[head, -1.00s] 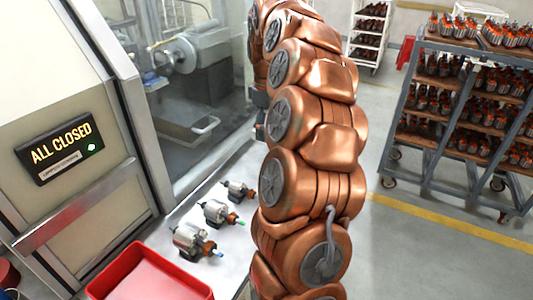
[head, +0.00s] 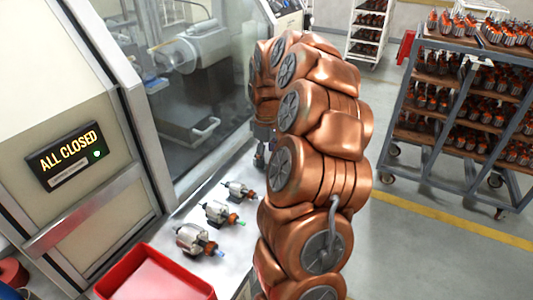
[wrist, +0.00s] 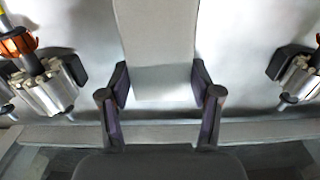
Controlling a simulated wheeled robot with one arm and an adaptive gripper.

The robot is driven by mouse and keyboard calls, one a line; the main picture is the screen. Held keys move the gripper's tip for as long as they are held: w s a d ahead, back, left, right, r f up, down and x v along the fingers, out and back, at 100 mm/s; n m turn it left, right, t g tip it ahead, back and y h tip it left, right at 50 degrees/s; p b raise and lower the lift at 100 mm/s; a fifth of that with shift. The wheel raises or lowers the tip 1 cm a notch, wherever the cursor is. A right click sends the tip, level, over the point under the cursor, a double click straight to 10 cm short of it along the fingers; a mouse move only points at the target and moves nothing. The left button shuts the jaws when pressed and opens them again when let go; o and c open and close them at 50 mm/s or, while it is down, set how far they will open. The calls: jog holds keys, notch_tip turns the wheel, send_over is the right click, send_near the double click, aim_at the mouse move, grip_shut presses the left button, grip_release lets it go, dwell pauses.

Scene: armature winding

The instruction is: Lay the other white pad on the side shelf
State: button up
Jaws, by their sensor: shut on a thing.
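My gripper (wrist: 160,76) has its two dark fingers closed on the near end of a flat, pale grey-white pad (wrist: 158,45) in the wrist view. The pad runs up out of the top of the picture, so its far end is hidden. It is over a pale metal shelf surface (wrist: 235,50); I cannot tell whether it touches it. In the head view my gripper (head: 261,157) is low over the far end of the pale shelf (head: 178,263), partly behind my copper arm. The pad does not show there.
Several armatures (head: 198,240) lie on the shelf, left of my arm. Armatures flank the pad in the wrist view, at left (wrist: 48,88) and right (wrist: 300,78). A red tray (head: 155,272) is in front. A machine with an "ALL CLOSED" sign (head: 70,156) borders the left.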

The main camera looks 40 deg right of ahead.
jog(key=shift+f, duration=0.2)
jog(key=o, duration=0.9)
jog(key=shift+o, duration=0.2)
